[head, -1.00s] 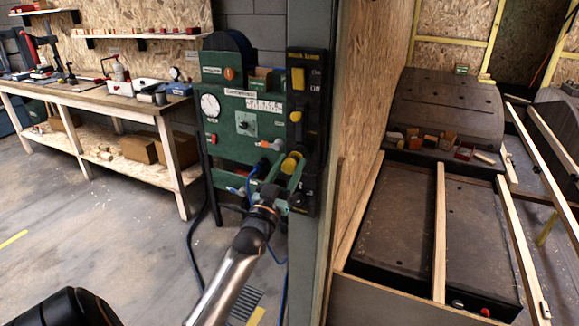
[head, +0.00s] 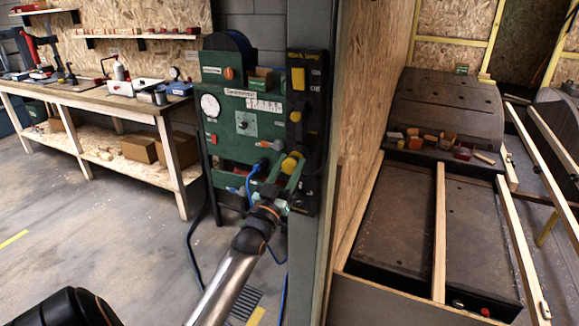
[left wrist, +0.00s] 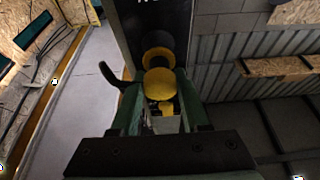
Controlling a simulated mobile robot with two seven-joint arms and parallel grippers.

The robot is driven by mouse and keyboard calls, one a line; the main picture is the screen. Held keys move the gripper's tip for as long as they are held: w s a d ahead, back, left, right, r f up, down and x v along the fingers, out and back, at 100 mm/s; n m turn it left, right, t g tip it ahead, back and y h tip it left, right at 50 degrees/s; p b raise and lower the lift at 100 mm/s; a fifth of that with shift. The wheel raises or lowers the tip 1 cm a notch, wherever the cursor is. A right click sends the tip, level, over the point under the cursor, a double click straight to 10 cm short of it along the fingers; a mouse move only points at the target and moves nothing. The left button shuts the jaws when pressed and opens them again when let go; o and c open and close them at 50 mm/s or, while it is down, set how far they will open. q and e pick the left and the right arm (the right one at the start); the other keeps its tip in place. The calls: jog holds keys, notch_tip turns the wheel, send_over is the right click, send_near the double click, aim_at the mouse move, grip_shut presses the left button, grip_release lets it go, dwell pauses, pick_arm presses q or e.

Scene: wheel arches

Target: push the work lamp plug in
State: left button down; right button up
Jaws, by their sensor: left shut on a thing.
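The yellow work lamp plug (head: 290,164) is between the green fingers of my left gripper (head: 286,182), which is shut on it, low at the black work lamp panel (head: 312,150). In the left wrist view the plug (left wrist: 159,84) sits between the fingertips of the left gripper (left wrist: 160,100). A round dark socket with a yellow rim (left wrist: 158,57) is just beyond it on the black panel (left wrist: 135,20). The plug is roughly in line with the socket, slightly below it in the picture. I cannot tell whether they touch. My right gripper is out of view.
A green compressor panel (head: 230,130) with a gauge, red knob and blue hose stands directly left of the black panel. A grey post (head: 325,200) rises close on the right. A workbench (head: 110,97) stands at the left. The floor between is mostly clear.

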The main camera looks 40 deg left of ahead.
aim_at(296, 160)
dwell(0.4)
pick_arm(q)
jog(key=w, duration=0.1)
jog(key=w+a+b, duration=0.1)
jog(key=w, duration=0.1)
jog(key=shift+w, duration=0.1)
jog(key=shift+r, duration=0.1)
jog(key=c, duration=0.8)
grip_release()
jog(key=shift+c, duration=0.2)
jog(key=o, duration=0.5)
jog(key=shift+w, duration=0.1)
jog(key=shift+c, duration=0.2)
